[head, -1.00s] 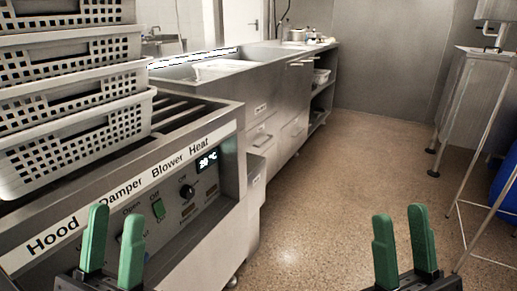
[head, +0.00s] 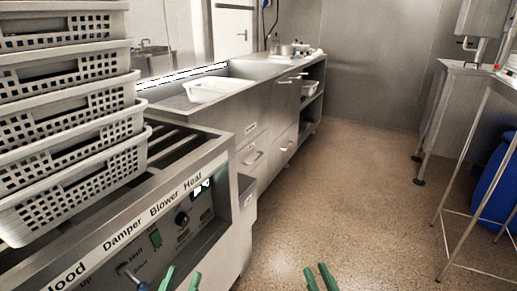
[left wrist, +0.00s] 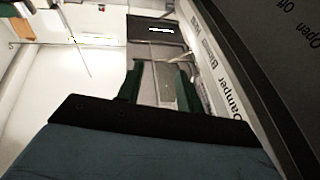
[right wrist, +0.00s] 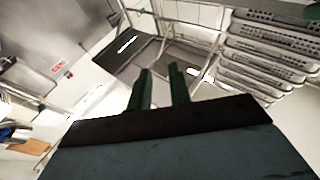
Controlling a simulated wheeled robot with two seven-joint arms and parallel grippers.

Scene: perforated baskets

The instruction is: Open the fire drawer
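The steel counter (head: 262,110) along the left wall has drawer fronts with bar handles. One drawer front (head: 245,165) near the hood unit has a handle (head: 254,158) and a small label (head: 250,127), too small to read. The drawers look shut; I cannot tell which is the fire drawer. My left gripper (head: 180,280) is open and empty, low in the head view before the control panel; its fingers stand apart in the left wrist view (left wrist: 160,82). My right gripper (head: 318,278) is open and empty over the floor; its fingers show in the right wrist view (right wrist: 160,86).
A control panel unit (head: 180,222) with knobs and stacked white perforated baskets (head: 70,140) stands close on the left. A steel-legged table (head: 465,150) and a blue barrel (head: 494,180) stand at the right. The speckled floor (head: 340,190) between is clear.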

